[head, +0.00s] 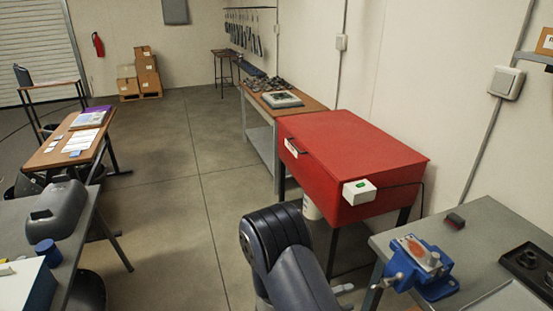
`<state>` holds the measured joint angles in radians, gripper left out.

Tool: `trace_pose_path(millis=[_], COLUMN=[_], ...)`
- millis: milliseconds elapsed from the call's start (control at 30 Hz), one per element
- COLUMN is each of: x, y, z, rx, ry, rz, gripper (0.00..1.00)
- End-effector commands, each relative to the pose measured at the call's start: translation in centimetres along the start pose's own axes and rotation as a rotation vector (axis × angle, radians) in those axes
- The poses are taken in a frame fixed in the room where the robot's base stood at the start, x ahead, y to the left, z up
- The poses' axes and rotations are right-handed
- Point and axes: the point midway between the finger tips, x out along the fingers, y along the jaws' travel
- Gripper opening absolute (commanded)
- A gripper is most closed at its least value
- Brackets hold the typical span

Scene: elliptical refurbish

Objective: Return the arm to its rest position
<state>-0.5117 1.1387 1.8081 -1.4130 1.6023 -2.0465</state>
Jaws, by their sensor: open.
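My arm shows at the bottom centre of the head view as dark blue, rounded links, bent at a joint near the front of the red cabinet. My gripper is not visible, so its jaws cannot be seen.
A grey workbench (490,215) with a blue vise (425,265) stands at the lower right. A white box (359,191) is on the red cabinet's front. A grey table (70,225) and brown desk (50,150) line the left. The floor (185,160) between is clear.

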Motion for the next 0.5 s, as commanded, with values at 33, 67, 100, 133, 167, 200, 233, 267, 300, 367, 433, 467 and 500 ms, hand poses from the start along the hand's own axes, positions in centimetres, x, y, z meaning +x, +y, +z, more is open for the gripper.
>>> trace_pose_path(millis=[33,67,100,133,167,200,233,267,300,367,433,467,500], x=[1.0,1.5,2.1,2.5,3.0,3.6,4.1,4.6,5.3,6.3,7.5,7.9,8.6], y=[-0.2,-0.2,-0.2,-0.2,-0.2,-0.2,-0.3,-0.3,-0.3,-0.3,-0.2,-0.2,-0.3], z=[-0.2,-0.2,-0.3,-0.3,-0.3,-0.3,-0.3,-0.3,-0.3,-0.3,-0.3,-0.3,-0.3], rx=[-0.001,-0.001,-0.001,-0.002,-0.002,-0.002,-0.002,-0.002,-0.001,-0.001,-0.001,0.0,0.0], ry=[0.008,0.007,0.008,0.008,0.008,0.008,0.008,0.008,0.008,0.007,0.007,0.008,0.007], rz=[0.003,0.002,0.003,0.002,0.002,0.002,0.002,0.002,0.002,0.003,0.003,0.003,0.003], gripper=[0.48,0.48,0.48,0.48,0.48,0.48,0.48,0.48,0.48,0.48,0.48,0.48,0.48])
